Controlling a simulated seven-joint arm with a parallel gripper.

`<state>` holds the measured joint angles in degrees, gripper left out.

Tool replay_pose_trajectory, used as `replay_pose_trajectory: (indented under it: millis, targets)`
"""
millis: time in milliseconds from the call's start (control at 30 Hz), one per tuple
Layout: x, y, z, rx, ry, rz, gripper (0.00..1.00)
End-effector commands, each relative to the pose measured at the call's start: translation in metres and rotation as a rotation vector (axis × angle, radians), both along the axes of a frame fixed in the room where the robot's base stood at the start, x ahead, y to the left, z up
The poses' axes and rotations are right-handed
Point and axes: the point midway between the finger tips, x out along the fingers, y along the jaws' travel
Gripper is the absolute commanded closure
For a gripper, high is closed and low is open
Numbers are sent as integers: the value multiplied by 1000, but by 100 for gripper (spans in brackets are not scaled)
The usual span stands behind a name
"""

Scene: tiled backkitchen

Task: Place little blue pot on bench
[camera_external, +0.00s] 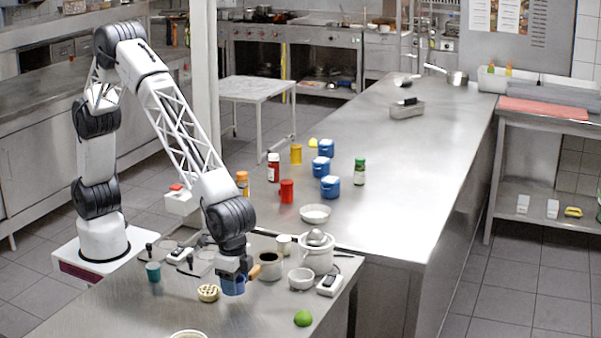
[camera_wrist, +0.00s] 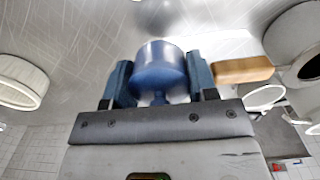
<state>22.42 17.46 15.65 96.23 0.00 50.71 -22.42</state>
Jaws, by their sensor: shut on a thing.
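The little blue pot (camera_external: 233,287) with a wooden handle (camera_external: 255,271) is under my gripper (camera_external: 235,275) at the near bench (camera_external: 135,305). In the wrist view the blue pot (camera_wrist: 158,68) sits between the two fingers of my gripper (camera_wrist: 160,85), its wooden handle (camera_wrist: 243,70) pointing right. My gripper is shut on the pot. I cannot tell whether the pot's base touches the bench top. The long steel bench (camera_external: 400,170) lies beyond, to the right.
Close by are a waffle-like round item (camera_external: 208,293), a dark-filled mug (camera_external: 270,266), a white lidded pot (camera_external: 317,252), a white bowl (camera_external: 301,278), a teal cup (camera_external: 153,271) and a green lime (camera_external: 303,318).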

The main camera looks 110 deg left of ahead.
Motion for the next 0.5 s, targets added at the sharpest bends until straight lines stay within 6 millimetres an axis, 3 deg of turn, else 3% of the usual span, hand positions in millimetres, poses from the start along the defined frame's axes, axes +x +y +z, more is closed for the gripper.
replay_pose_trajectory:
  millis: [167,500]
  targets:
    - [10,-4,0,0,-1,0,100]
    - [11,-4,0,0,-1,0,100]
